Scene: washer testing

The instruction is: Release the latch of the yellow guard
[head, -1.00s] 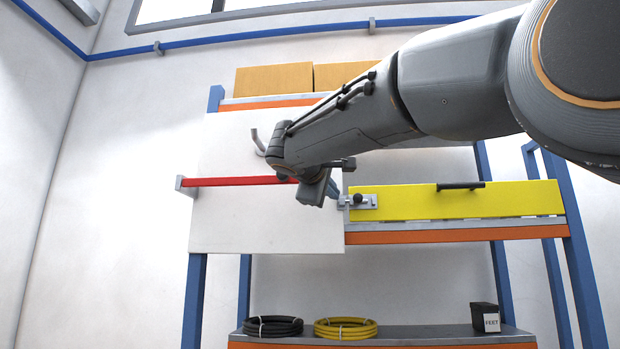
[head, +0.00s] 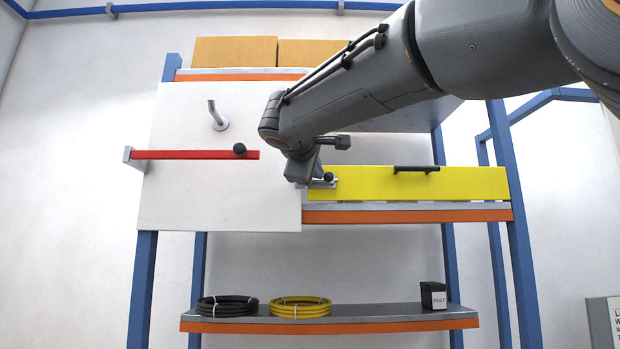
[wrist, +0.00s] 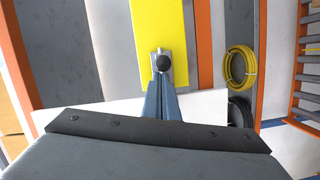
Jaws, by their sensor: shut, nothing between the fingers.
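The yellow guard (head: 430,184) is a long flat panel with a black handle (head: 415,169), on the shelf rack to the right of the white board. Its latch is a small metal plate with a round black knob (head: 328,177) at the guard's left end. My gripper (head: 303,172) is just left of the knob and covers part of the plate in the head view. In the wrist view, the blue fingers (wrist: 160,88) are shut and empty, pointing at the knob (wrist: 164,62). I cannot tell whether they touch it. The guard (wrist: 165,22) is beyond the knob.
A red bar (head: 195,155) with a black knob crosses the white board (head: 215,205); a bent metal peg (head: 216,116) is above it. The lower shelf holds a black coil (head: 227,306), a yellow coil (head: 300,307) and a black box (head: 433,295). Cardboard boxes (head: 236,51) are on top.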

